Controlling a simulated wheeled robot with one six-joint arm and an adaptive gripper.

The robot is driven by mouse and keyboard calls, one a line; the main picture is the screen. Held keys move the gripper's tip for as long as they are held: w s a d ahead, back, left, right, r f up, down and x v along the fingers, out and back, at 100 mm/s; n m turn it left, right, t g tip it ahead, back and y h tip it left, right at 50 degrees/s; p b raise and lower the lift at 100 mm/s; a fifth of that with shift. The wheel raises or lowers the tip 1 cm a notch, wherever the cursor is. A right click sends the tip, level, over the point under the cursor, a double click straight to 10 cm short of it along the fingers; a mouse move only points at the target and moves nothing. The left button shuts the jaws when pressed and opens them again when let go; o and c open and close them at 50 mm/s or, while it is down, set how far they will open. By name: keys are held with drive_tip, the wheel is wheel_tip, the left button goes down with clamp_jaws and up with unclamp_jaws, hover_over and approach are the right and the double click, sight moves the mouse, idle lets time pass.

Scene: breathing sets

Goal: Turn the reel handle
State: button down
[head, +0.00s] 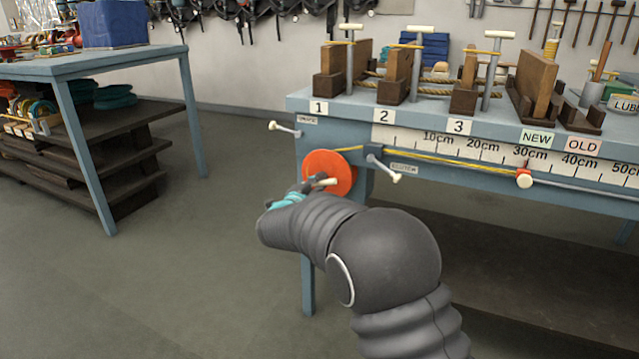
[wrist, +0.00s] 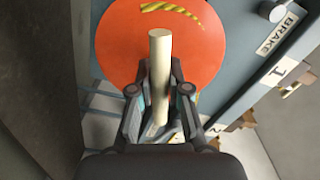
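The orange reel disc (head: 329,172) is on the left end of the workbench in the head view. It fills the upper middle of the wrist view (wrist: 125,50), with a yellow rope on its face. The reel's cream handle (wrist: 160,75) is a round peg that stands between my fingers in the wrist view. In the head view my gripper (head: 316,183) partly covers the lower disc.
The brake lever (head: 284,129) sticks out left of the reel, and the ejector lever (head: 385,169) sits to its right. A yellow rope runs along the bench's scale (head: 450,145) to a red-and-white marker (head: 524,178). Open floor lies left, before another table (head: 90,65).

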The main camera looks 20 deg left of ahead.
drive_tip(key=shift+n+p, duration=0.55)
drive_tip(key=shift+n, duration=0.55)
drive_tip(key=c, duration=1)
unclamp_jaws()
drive_tip(key=shift+c, duration=0.2)
drive_tip(key=shift+s, duration=0.15)
drive_tip(key=s+a, duration=0.1)
drive_tip(key=s, duration=1)
drive_tip(key=shift+s, duration=0.35)
